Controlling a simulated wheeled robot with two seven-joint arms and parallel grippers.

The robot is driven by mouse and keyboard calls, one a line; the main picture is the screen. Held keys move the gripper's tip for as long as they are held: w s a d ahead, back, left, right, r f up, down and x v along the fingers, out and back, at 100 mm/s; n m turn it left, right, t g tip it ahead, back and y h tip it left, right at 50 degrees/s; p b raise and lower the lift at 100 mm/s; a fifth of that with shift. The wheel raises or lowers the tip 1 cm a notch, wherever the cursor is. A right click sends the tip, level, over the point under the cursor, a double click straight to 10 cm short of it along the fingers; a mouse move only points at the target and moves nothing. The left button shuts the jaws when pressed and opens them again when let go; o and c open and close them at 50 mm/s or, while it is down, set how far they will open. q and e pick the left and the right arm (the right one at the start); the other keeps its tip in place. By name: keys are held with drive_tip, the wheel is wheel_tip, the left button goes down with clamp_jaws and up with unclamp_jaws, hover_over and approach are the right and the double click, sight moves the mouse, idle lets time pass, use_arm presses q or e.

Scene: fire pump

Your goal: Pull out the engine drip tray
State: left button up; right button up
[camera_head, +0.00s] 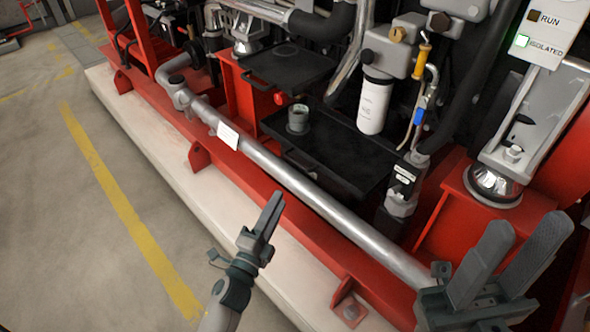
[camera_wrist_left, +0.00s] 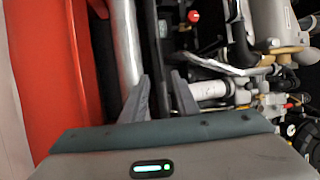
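The black drip tray (camera_head: 345,160) sits low under the engine, behind the long silver pipe (camera_head: 300,185). It is shallow and rectangular, with a handle (camera_head: 300,162) at its front edge and a grey cup-like part (camera_head: 298,119) at its left end. A second flat black tray-like panel with a handle (camera_head: 288,66) sits higher, further left. My left gripper (camera_head: 270,210) is in front of the pipe, apart from the tray; the left wrist view shows its fingers (camera_wrist_left: 162,90) parted and empty. My right gripper (camera_head: 515,250) is open and empty at lower right, near the pipe's end.
The silver pipe (camera_wrist_left: 126,45) runs along the red base frame (camera_head: 235,180) and crosses in front of the tray. A white filter (camera_head: 374,103) hangs above the tray. A pale plinth (camera_head: 165,150) borders the open floor with its yellow line (camera_head: 120,205) at left.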

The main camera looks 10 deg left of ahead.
use_arm(q)
drive_tip(key=b+x, duration=0.1)
drive_tip(key=x, duration=1.1)
drive_tip(key=shift+w, duration=0.2)
clamp_jaws()
